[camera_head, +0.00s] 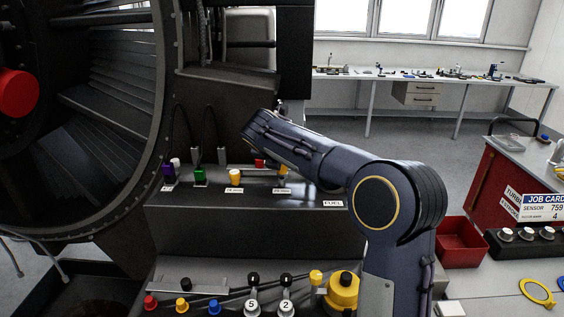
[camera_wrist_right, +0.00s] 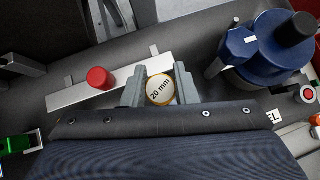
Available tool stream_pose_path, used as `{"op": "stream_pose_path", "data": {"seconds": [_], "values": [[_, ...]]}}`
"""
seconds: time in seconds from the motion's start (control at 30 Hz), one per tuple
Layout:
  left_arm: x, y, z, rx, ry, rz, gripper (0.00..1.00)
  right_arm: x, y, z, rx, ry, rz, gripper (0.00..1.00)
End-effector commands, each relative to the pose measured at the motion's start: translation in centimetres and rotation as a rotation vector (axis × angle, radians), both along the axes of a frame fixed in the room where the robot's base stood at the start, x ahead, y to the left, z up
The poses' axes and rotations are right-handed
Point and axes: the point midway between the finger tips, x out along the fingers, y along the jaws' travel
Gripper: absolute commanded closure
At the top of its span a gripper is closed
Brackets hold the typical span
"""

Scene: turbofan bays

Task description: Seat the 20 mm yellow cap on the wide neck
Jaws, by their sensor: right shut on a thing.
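In the right wrist view, my right gripper (camera_wrist_right: 160,84) is shut on the 20 mm yellow cap (camera_wrist_right: 159,90). Its pale round face reads "20 mm" inside a yellow rim, and it sits between the two grey fingers. In the head view my right arm covers the gripper. A yellow piece (camera_head: 284,170) shows just beside that arm above a small label, partly hidden. Another yellow cap (camera_head: 235,175) stands on the dark ledge to its left above its own label. I cannot pick out the wide neck. My left gripper is in neither view.
A red cap (camera_wrist_right: 98,78) stands on a pale strip beside the gripper. A blue fitting with a black knob (camera_wrist_right: 297,28) is close on the right. Green (camera_head: 199,174) and purple connectors are on the ledge's left. Knobs and levers (camera_head: 252,281) line the lower panel.

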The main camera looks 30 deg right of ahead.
Motion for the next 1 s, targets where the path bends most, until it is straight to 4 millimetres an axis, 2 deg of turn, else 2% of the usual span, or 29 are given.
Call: {"op": "stream_pose_path", "data": {"seconds": [1.0], "values": [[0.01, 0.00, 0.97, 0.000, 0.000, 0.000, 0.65, 0.00, 0.00, -0.59, 0.000, 0.001, 0.001, 1.00]]}}
